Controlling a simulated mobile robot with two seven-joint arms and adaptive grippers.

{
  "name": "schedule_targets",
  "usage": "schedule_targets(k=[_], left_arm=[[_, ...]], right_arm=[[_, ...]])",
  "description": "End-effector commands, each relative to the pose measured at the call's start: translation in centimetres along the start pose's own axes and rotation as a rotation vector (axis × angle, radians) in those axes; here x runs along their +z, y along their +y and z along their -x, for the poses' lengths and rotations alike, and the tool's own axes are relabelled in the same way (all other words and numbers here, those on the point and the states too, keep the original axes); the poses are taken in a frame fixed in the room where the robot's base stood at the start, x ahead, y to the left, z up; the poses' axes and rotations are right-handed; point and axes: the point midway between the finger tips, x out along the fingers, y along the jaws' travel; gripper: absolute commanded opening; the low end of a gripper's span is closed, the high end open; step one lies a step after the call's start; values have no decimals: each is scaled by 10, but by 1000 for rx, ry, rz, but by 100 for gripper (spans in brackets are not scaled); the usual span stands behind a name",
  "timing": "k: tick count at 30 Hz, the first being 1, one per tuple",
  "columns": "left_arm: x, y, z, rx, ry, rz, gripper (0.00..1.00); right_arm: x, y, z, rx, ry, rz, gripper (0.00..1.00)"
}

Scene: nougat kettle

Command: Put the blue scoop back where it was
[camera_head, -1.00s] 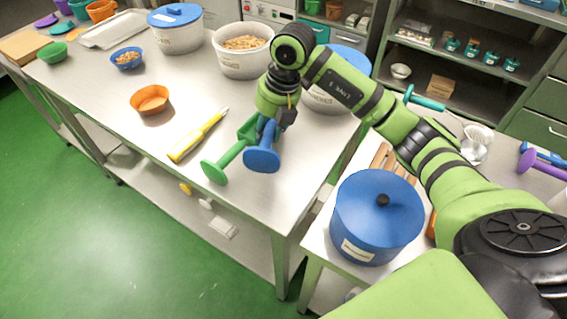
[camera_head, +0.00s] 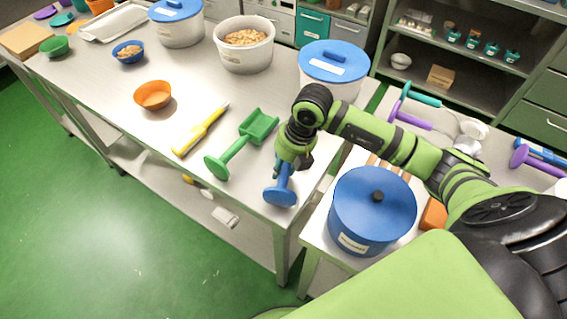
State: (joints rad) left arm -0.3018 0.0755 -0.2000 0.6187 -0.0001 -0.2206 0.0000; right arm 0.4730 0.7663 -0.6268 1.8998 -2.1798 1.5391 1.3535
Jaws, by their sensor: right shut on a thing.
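The blue scoop (camera_head: 280,193) hangs from my right gripper (camera_head: 288,165), which is shut on it near the front right corner of the steel table. Its round blue end points down and toward the front. The gripper and wrist hide most of its upper part, and I cannot tell whether it touches the table. My left gripper is not in view.
A green scoop (camera_head: 240,144) lies just left of my gripper, with a yellow tool (camera_head: 200,130) beyond it. A white tub with a blue lid (camera_head: 336,62) stands behind. A blue pot (camera_head: 371,213) stands on the right table, close to my arm. An orange bowl (camera_head: 153,95) is further left.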

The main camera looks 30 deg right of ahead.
Motion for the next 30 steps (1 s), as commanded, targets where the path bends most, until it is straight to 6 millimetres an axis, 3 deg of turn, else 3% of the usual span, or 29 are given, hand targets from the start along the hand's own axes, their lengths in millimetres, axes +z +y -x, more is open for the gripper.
schedule_targets(k=[4,5,6,20,30], left_arm=[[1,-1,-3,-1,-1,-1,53],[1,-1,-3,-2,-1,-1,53],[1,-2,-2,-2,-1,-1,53],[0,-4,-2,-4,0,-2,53],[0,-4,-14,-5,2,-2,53]], right_arm=[[0,-1,-3,0,0,0,0],[0,-1,-2,0,0,0,42],[0,0,-2,0,0,0,58],[1,0,6,0,-3,1,58],[2,0,74,2,-6,1,58]])
